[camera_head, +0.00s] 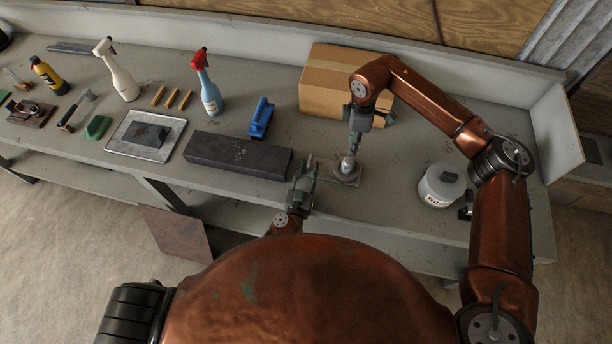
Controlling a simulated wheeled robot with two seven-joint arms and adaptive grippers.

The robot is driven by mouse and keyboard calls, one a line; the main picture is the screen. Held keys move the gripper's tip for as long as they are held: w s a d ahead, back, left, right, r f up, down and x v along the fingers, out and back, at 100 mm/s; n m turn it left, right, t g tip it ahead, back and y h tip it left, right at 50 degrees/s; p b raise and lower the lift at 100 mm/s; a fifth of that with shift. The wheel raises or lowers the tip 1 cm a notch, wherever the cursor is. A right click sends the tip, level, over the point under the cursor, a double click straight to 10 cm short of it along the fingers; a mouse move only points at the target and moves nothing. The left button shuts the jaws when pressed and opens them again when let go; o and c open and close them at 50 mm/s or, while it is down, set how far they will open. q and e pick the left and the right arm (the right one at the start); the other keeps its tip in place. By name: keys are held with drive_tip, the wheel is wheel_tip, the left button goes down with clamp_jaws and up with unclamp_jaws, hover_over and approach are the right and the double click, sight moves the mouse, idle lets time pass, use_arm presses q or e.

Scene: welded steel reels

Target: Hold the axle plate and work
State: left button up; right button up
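The axle plate (345,181) looks like a small square grey metal plate lying flat on the bench, right of the middle. A short pale round piece (347,164) stands upright on it. My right gripper (352,150) points down from above, its fingertips at the top of that piece. I cannot tell whether it grips the piece or only touches it. My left gripper (308,168) is just left of the plate, its fingers pointing away from me over the bench's front edge. Its fingers look apart, but I cannot tell if something thin is between them.
A long dark block (237,154) lies left of my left gripper. A white labelled tin (441,186) stands at right. Spray bottles (208,88) and tools fill the left. Bench between plate and tin is clear.

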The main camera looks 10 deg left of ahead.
use_arm(q)
drive_tip(key=shift+w, duration=0.5)
clamp_jaws()
idle(0.4)
drive_tip(key=c, duration=0.6)
unclamp_jaws()
drive_tip(key=shift+c, duration=0.2)
clamp_jaws()
